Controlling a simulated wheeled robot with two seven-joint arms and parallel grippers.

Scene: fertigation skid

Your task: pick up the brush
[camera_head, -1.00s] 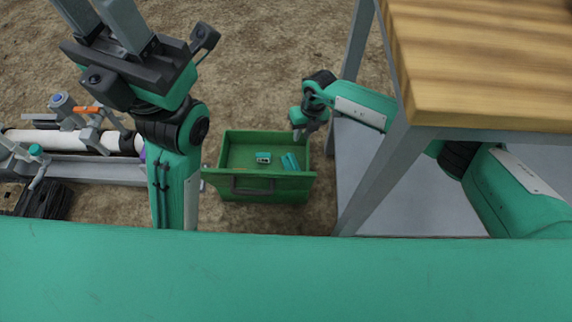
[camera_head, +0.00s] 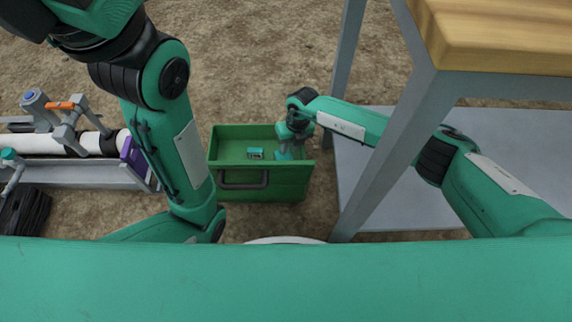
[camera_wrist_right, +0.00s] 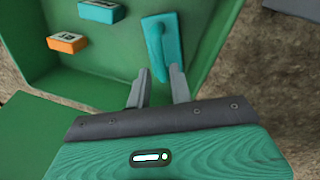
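The brush (camera_wrist_right: 172,45) looks like a flat teal piece with a raised teal handle. It lies inside the green drawer-like bin (camera_head: 232,134), by the bin's right side in the head view. In the head view my right gripper (camera_head: 287,148) reaches down into the bin and hides most of the brush. My left arm rises at the left of the head view; its gripper is outside the picture.
A teal box (camera_wrist_right: 102,11) and an orange box (camera_wrist_right: 67,43) lie in the bin beside the brush. A wooden-topped table (camera_head: 500,38) with grey legs stands close to the right. A white pipe assembly (camera_head: 45,143) lies at left. Bare soil surrounds the bin.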

